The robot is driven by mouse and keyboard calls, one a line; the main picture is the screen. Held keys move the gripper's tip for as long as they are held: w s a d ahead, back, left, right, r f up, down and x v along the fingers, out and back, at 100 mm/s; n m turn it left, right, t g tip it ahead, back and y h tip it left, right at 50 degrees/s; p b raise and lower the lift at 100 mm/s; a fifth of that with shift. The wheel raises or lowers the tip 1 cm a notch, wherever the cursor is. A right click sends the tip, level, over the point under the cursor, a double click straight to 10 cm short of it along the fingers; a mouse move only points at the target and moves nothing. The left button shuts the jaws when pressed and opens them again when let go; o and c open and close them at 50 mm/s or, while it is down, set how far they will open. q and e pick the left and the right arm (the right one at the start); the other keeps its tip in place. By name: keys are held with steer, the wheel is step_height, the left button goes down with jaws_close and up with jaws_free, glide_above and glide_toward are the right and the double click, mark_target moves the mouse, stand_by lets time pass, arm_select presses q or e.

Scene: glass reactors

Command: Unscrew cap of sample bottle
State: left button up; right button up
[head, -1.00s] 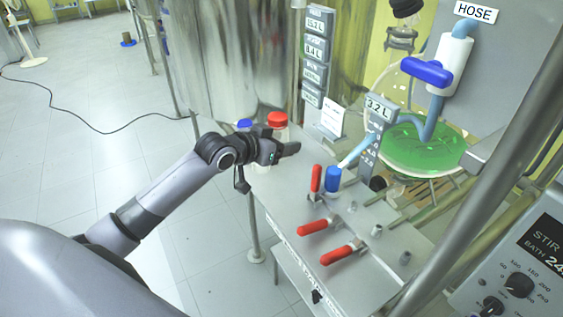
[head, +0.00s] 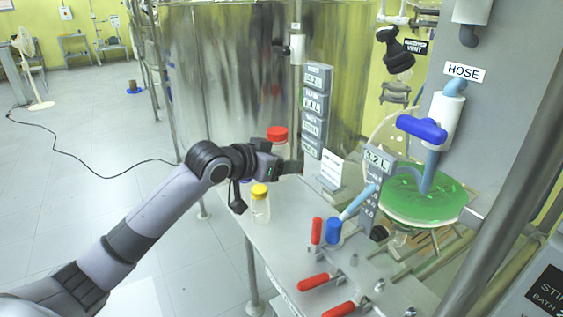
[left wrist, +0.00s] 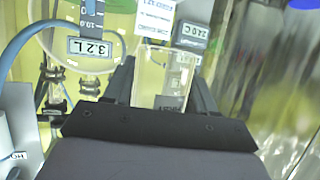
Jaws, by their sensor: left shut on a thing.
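My left gripper (head: 288,166) reaches in from the left over the metal bench. A red cap (head: 277,133) shows just above and behind its fingers; the body below it is mostly hidden by the gripper. In the left wrist view, which looks upside down, a clear bottle (left wrist: 165,75) with a dark label stands between the two fingers (left wrist: 160,82). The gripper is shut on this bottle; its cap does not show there. A clear bottle with a yellow cap (head: 260,190) stands on the bench just below my wrist. My right gripper is not in view.
Red-handled valves (head: 316,232) and a blue knob (head: 334,231) stand on the bench (head: 293,217) to the right. A glass vessel with green liquid (head: 420,205) and a blue hose valve (head: 422,128) are farther right. A large steel tank (head: 230,75) rises behind.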

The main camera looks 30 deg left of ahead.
arm_select(q)
steer(key=c, duration=0.4)
steer(key=shift+o, duration=0.2)
steer(key=shift+s+d+f, duration=0.1)
steer(key=shift+d+f, duration=0.1)
steer(key=s+d+f, duration=0.6)
steer(key=s+d, duration=0.1)
steer(key=s+f+n+y, duration=0.2)
steer(key=s+n+y, duration=0.1)
steer(key=s, duration=0.7)
steer(key=shift+y, duration=0.3)
